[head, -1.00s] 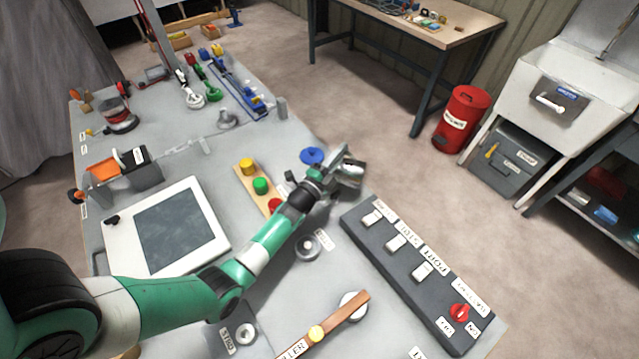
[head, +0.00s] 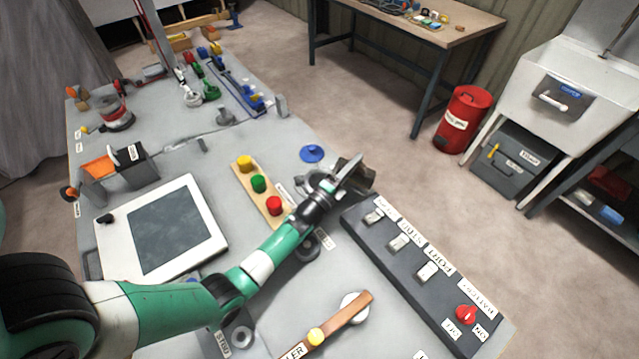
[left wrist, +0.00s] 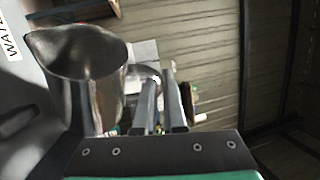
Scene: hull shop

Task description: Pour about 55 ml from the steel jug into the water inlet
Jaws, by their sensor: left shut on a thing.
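My left gripper (head: 331,187) is shut on the handle of the steel jug (head: 358,178), over the bench near its right edge. In the left wrist view the jug (left wrist: 88,85) stands left of the fingers (left wrist: 160,108), with its handle between them. Against the wall panels there, the jug looks strongly tipped, its spout towards the bench side. No stream of liquid can be made out. A label starting "WAT" (left wrist: 13,36) shows beside the spout. A grey ring (head: 317,178), possibly the water inlet, is partly hidden by the gripper. My right gripper is not in view.
A blue round cap (head: 312,153) lies just behind the gripper. A board with yellow, green and red buttons (head: 259,184) is to the left. A dark switch panel (head: 415,262) runs along the right edge. A framed screen (head: 163,228) lies at left.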

